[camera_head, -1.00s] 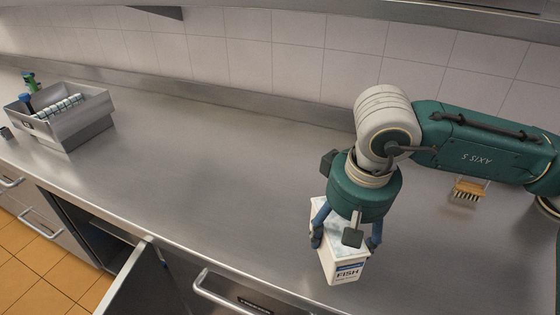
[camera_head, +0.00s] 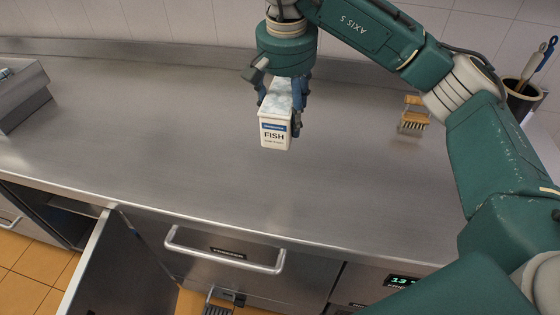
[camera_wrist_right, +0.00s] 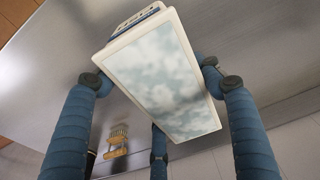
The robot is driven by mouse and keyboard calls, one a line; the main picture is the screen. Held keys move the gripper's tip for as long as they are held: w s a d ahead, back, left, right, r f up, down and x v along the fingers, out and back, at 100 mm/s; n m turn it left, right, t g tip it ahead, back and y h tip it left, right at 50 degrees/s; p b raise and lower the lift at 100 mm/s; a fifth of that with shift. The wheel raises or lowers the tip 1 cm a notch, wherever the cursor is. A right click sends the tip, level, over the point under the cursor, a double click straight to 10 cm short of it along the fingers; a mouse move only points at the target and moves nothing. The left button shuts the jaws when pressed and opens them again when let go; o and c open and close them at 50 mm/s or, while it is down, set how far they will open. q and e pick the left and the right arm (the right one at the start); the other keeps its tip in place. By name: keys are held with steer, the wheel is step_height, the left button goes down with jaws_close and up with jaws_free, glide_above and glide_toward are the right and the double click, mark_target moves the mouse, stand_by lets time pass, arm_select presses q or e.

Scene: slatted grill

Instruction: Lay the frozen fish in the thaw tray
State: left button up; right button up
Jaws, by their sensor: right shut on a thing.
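The frozen fish is a white box with a frosty top and a blue "FISH" label (camera_head: 274,134). My right gripper (camera_head: 283,97) is shut on it from above and holds it over the steel counter; the exact gap below is hard to judge. In the right wrist view the frosty top of the box (camera_wrist_right: 155,82) shows between the blue fingers of my right gripper (camera_wrist_right: 160,85). A grey metal tray (camera_head: 22,100), perhaps the thaw tray, is cut off at the left edge of the head view. My left gripper is not in view.
A wooden brush (camera_head: 413,114) lies on the counter to the right. A dark pot with utensils (camera_head: 522,100) stands at the far right. A cabinet door (camera_head: 118,268) hangs open below the counter. The counter (camera_head: 150,135) between tray and box is clear.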

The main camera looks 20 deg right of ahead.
step_height(320, 180, down, 12)
steer(key=shift+r+p, duration=0.1)
steer(key=shift+p, duration=0.8)
step_height(320, 180, down, 3)
steer(key=shift+f+p, duration=0.1)
steer(key=shift+p, duration=0.3)
steer(key=shift+f, duration=0.25)
steer(key=shift+f+b, duration=0.2)
steer(key=shift+b, duration=0.1)
steer(key=o, duration=1.9)
steer(key=shift+r, duration=0.15)
